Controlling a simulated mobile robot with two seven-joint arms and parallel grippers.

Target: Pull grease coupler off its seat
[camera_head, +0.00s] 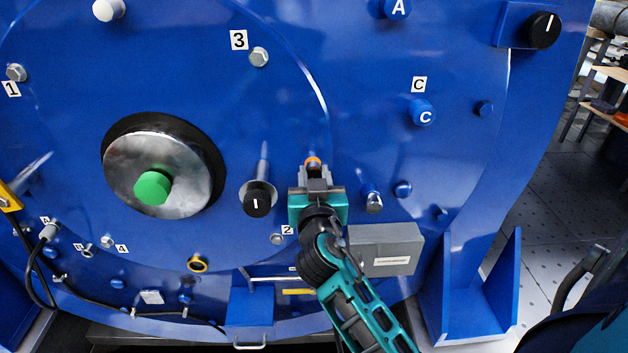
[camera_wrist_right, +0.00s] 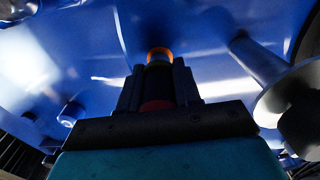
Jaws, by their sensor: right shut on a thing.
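The grease coupler, seen as a small orange-ringed fitting (camera_head: 312,162), is at the blue motor face right of the black-knobbed rod. My right gripper (camera_head: 314,175) points up at the face and is shut on the coupler. In the right wrist view the orange ring (camera_wrist_right: 160,54) shows just beyond the fingertips (camera_wrist_right: 158,78), and a dark red part shows between the fingers. The fingers hide most of the coupler's body. Whether it still touches its seat cannot be told. My left gripper is not in view.
A rod with a black knob (camera_head: 258,203) stands out close left of my right gripper. A silver-tipped stud (camera_head: 374,201) and a grey box (camera_head: 385,248) are close on its right. A large silver hub with a green centre (camera_head: 153,187) is further left.

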